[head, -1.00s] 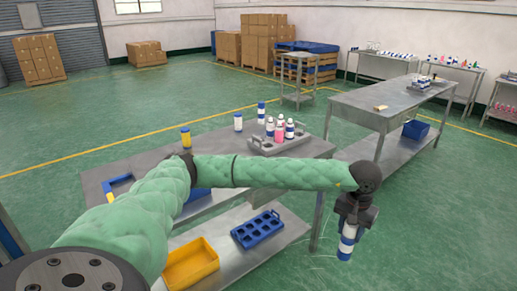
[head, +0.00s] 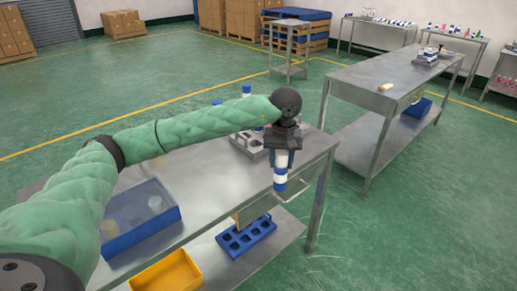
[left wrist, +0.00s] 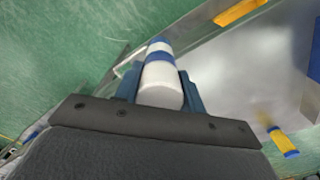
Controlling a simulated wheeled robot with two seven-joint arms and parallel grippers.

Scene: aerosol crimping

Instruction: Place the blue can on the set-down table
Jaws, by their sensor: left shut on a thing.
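A white can with blue bands (head: 281,172) hangs upright in my left gripper (head: 283,148), which is shut on it. In the head view the can overlaps the right part of the near table's front edge; I cannot tell whether it is over the top or in front of it. It also shows in the left wrist view (left wrist: 160,82), between the two fingers (left wrist: 160,90). The near metal table (head: 215,170) lies behind and left of the can. A small metal stand table (head: 290,24) is at the back. I cannot tell which table is the set-down table. My right gripper is not in view.
A grey tray (head: 243,143) is partly hidden by my left arm. A blue bin (head: 150,235) is at the near table's left. A yellow bin (head: 165,272) and a blue rack (head: 245,238) are below. A long bench (head: 375,85) stands right, mostly clear.

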